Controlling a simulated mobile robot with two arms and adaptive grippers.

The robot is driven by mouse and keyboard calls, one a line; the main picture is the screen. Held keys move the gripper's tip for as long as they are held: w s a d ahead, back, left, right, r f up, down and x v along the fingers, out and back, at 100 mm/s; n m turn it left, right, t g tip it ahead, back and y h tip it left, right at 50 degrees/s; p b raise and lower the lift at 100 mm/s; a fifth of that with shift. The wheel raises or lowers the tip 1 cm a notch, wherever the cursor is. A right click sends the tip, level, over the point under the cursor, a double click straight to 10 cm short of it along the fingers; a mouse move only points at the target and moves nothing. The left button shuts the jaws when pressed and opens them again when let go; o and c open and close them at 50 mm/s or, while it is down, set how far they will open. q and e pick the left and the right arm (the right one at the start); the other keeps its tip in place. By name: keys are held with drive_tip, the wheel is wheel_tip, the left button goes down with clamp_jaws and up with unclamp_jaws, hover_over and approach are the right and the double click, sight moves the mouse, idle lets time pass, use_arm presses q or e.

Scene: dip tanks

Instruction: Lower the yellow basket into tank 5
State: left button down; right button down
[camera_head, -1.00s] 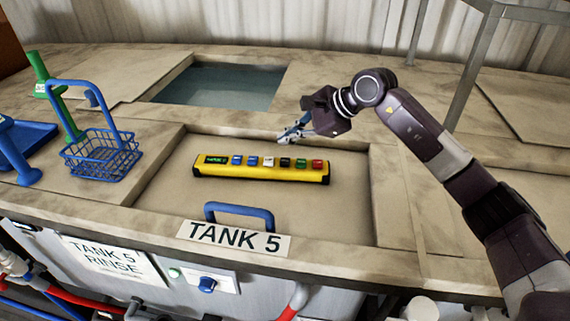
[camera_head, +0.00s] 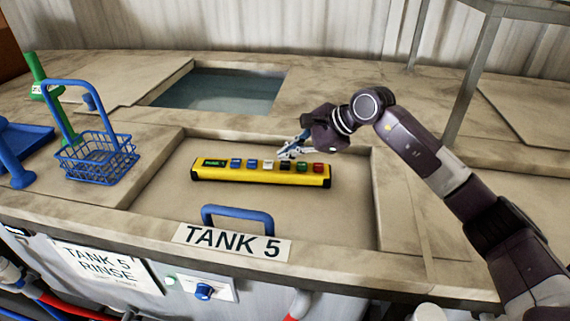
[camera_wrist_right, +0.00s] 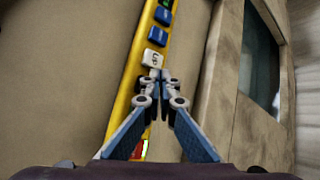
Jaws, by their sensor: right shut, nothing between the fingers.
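No yellow basket shows; the one basket in view is a blue wire basket (camera_head: 97,160) with a tall handle, on the worktop at left. Tank 5 is covered by a tan lid (camera_head: 330,210) with a blue handle (camera_head: 238,213) and a "TANK 5" sign (camera_head: 231,242). A yellow control box (camera_head: 262,174) with a row of coloured buttons lies on the lid. My right gripper (camera_head: 284,155) is shut and empty at the box's back edge. In the right wrist view its fingertips (camera_wrist_right: 159,74) are close by the white button (camera_wrist_right: 154,61); contact cannot be told. My left gripper is not in view.
An open tank of bluish liquid (camera_head: 222,90) lies behind the lid. A green-handled item (camera_head: 44,85) and a blue tray (camera_head: 22,142) are at left. A metal frame post (camera_head: 470,80) stands at right.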

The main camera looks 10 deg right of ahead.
idle(0.8)
drive_tip(key=shift+f+b, duration=0.4)
drive_tip(key=shift+b, duration=0.15)
